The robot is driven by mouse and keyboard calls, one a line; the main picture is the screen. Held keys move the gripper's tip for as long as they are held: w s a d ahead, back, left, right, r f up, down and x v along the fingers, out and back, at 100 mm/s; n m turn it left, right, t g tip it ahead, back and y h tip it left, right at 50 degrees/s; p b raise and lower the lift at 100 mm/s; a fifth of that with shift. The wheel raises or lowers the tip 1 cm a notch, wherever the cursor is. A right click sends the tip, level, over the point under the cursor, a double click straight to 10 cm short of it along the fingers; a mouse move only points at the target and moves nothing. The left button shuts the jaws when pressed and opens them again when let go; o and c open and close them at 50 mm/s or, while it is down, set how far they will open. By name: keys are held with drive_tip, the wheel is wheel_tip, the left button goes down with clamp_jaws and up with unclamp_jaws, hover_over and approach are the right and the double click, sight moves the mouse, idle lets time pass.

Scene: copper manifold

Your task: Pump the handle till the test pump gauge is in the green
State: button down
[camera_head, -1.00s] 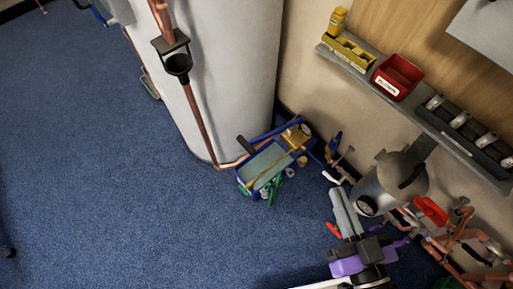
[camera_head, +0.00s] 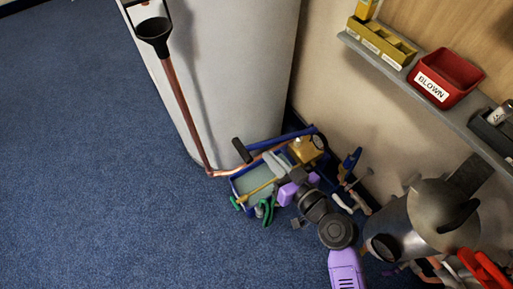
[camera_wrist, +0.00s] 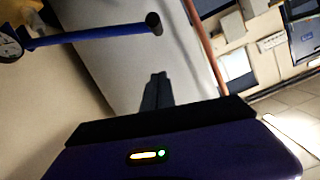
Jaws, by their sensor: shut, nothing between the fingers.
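The test pump is a blue tank (camera_head: 240,190) of water on the floor by the white cylinder, with a brass block (camera_head: 302,150) at its back. Its blue handle (camera_head: 282,137) lies low across the tank, with a black grip (camera_head: 241,150) at the left end. The gauge (camera_head: 319,141) is at the right end; in the wrist view the gauge (camera_wrist: 10,45) is cut by the edge and its reading is unclear. My gripper (camera_wrist: 157,88) is shut and empty, its dark fingers apart from the black grip (camera_wrist: 153,22). In the head view my wrist covers the tank's right side.
A copper pipe (camera_head: 183,110) with a black funnel (camera_head: 154,33) runs down beside the white cylinder (camera_head: 240,70). A shelf at right holds a red bin (camera_head: 446,77) and a yellow tray (camera_head: 381,43). A grey metal vessel (camera_head: 430,220) stands at right. Blue carpet (camera_head: 100,180) is clear at left.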

drive_tip(key=shift+s+a+n, duration=0.3)
drive_tip(key=shift+n, duration=0.1)
drive_tip(key=b, duration=0.2)
hover_over(248, 152)
drive_tip(key=f, duration=0.2)
drive_tip(key=shift+w+d+f, duration=0.15)
drive_tip(key=shift+w+f, duration=0.15)
drive_tip(key=shift+w, duration=0.05)
drive_tip(key=f, duration=0.1)
drive_tip(key=f+b, duration=0.1)
drive_tip(key=f, duration=0.1)
drive_tip(key=shift+s, duration=0.35)
drive_tip(key=shift+f, duration=0.45)
drive_tip(key=shift+a, duration=0.2)
